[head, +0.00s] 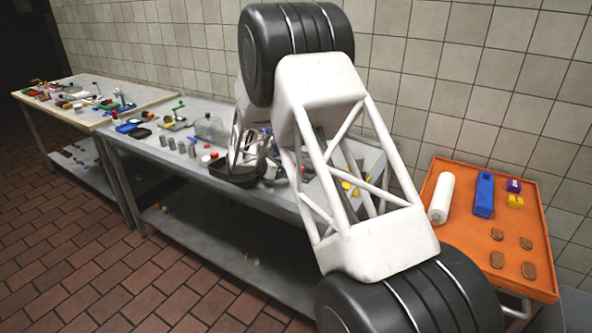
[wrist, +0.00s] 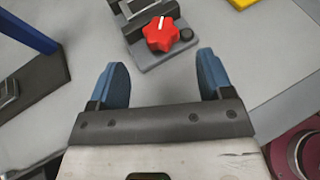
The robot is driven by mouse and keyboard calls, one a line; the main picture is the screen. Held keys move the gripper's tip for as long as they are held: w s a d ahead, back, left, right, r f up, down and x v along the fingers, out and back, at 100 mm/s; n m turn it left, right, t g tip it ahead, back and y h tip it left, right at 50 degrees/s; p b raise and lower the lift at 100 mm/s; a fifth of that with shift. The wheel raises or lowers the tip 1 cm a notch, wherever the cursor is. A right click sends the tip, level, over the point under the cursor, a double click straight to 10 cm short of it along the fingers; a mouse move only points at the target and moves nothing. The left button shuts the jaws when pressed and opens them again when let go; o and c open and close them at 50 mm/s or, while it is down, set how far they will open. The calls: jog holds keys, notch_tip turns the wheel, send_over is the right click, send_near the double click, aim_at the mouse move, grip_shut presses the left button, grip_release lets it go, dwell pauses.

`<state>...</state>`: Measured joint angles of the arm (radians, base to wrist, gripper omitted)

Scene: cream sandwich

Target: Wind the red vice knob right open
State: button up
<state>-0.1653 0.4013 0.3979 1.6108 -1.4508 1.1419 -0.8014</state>
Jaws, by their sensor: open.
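The red vice knob (wrist: 162,34) is a lobed knob with a white mark, in the wrist view at the top centre. It sits on the grey vice (wrist: 150,55), which rests on the grey table. My gripper (wrist: 163,80) is open, with its two blue fingers apart and nothing between them. The knob lies just beyond the fingertips, between their lines, and I see no contact. In the head view my own arm covers much of the table, and I cannot make out the knob there.
In the wrist view a blue bar on a dark stand (wrist: 30,75) is at the left. A dark red round thing (wrist: 298,152) is at the lower right and a yellow piece (wrist: 242,3) at the top right. An orange tray (head: 462,228) stands at the right in the head view.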

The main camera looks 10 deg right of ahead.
jog(key=shift+x, duration=3.35)
jog(key=c, duration=0.9)
jog(key=shift+s+d+n+t, duration=0.1)
jog(key=shift+n+t, duration=0.2)
jog(key=shift+t, duration=0.1)
jog(key=n+t+y, duration=0.2)
jog(key=n+t, duration=0.1)
jog(key=shift+s+d+n+y, duration=0.15)
jog(key=shift+s+n+y, duration=0.05)
jog(key=shift+n+y, duration=0.1)
jog(key=shift+s+d+n+t+y, duration=0.1)
jog(key=shift+n+t+y, duration=1.4)
jog(key=shift+n, duration=0.2)
